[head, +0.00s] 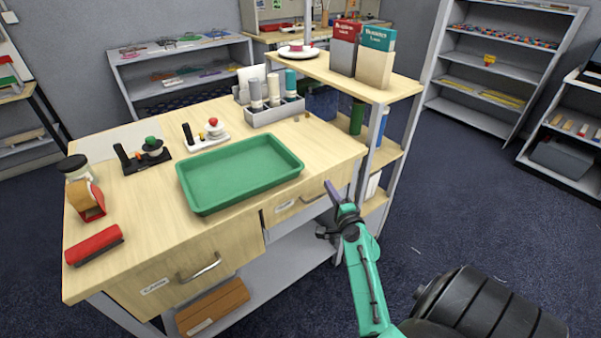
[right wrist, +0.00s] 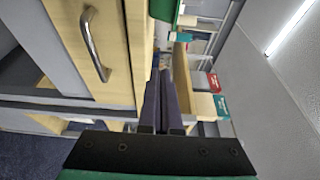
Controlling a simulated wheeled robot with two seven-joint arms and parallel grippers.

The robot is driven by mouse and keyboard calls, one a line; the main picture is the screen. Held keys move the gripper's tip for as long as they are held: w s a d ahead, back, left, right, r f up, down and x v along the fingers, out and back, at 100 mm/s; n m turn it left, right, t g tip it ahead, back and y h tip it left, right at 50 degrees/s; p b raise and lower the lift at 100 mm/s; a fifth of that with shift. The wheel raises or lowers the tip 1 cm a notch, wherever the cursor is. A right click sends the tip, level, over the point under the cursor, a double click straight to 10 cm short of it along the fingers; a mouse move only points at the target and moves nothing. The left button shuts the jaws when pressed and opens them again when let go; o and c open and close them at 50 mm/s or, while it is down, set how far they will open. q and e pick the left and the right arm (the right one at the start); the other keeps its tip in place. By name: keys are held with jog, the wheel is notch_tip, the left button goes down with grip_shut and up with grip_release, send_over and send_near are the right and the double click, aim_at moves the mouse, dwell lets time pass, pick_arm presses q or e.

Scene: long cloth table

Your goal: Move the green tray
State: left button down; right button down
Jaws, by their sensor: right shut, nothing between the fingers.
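The green tray (head: 240,176) is an empty, shallow rectangular tray lying flat on the wooden tabletop, near its right front part. In the right wrist view only a piece of its green side (right wrist: 164,9) shows at the top edge. My right gripper (head: 330,188) is shut and empty, in front of the desk's right drawer and to the right of the tray, apart from it. Its closed fingers also show in the right wrist view (right wrist: 162,95), beside the desk's front. My left gripper is in neither view.
Behind the tray stand a grey caddy of bottles (head: 275,110) and two small devices, one black (head: 140,155). A red roller-like item (head: 94,245) and an orange dispenser (head: 87,200) lie left. A raised shelf with two boxes (head: 375,60) stands at right. Drawer handles (head: 200,268) protrude in front.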

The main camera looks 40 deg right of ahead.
aim_at(308, 174)
jog(key=x, duration=0.8)
jog(key=shift+a, duration=0.25)
jog(key=shift+w+a+p, duration=0.35)
jog(key=shift+a+p, duration=0.05)
jog(key=shift+a, duration=0.2)
jog(key=shift+w+a+p, duration=0.35)
jog(key=shift+a, duration=0.25)
jog(key=shift+w+a, duration=0.2)
jog(key=shift+a, duration=0.25)
jog(key=shift+f, duration=0.1)
jog(key=shift+d, duration=0.1)
